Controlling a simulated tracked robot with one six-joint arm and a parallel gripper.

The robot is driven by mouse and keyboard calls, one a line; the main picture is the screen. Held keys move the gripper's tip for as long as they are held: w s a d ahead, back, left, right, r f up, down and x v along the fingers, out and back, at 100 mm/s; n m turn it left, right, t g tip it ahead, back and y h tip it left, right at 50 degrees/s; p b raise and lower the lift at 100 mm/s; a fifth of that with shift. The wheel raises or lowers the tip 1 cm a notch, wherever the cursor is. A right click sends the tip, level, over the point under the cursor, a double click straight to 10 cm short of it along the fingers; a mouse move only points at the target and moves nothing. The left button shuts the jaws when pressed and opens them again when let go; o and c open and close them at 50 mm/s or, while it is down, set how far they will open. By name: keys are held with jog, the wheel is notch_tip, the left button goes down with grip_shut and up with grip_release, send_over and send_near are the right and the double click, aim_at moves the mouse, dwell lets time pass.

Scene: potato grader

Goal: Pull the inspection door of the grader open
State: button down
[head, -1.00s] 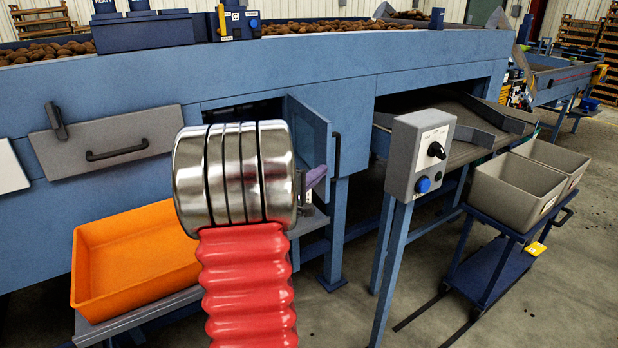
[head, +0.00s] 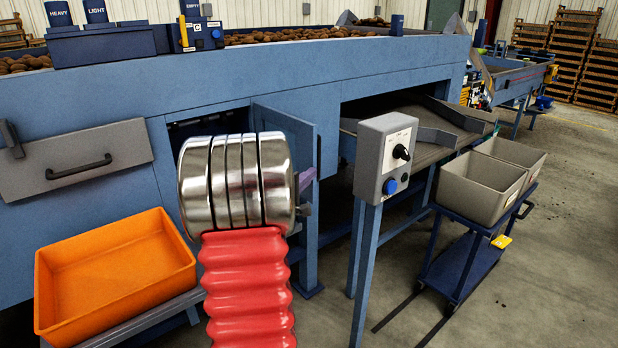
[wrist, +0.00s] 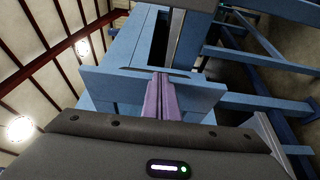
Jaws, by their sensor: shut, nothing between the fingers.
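The blue inspection door (head: 290,135) stands ajar on the grader's side. It is swung out to the right of a dark opening (head: 205,122), with its inner face towards me. My gripper (head: 310,176) is shut and empty. Its purple fingertips show at the door's lower free edge in the head view, partly hidden by my steel wrist. In the wrist view the shut fingers (wrist: 160,97) overlap the blue door panel (wrist: 110,88), close to a dark handle bar (wrist: 153,72). I cannot tell whether they touch the door.
A grey control box (head: 385,155) on legs stands right of the door. An orange bin (head: 115,285) sits on a low shelf at left. A trolley (head: 460,270) with grey crates stands at right. Floor is free at the lower right.

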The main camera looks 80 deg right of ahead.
jog(key=shift+w+a, duration=0.1)
jog(key=shift+w, duration=0.05)
jog(key=a, duration=1.3)
jog(key=shift+w, duration=0.3)
jog(key=shift+f, duration=0.1)
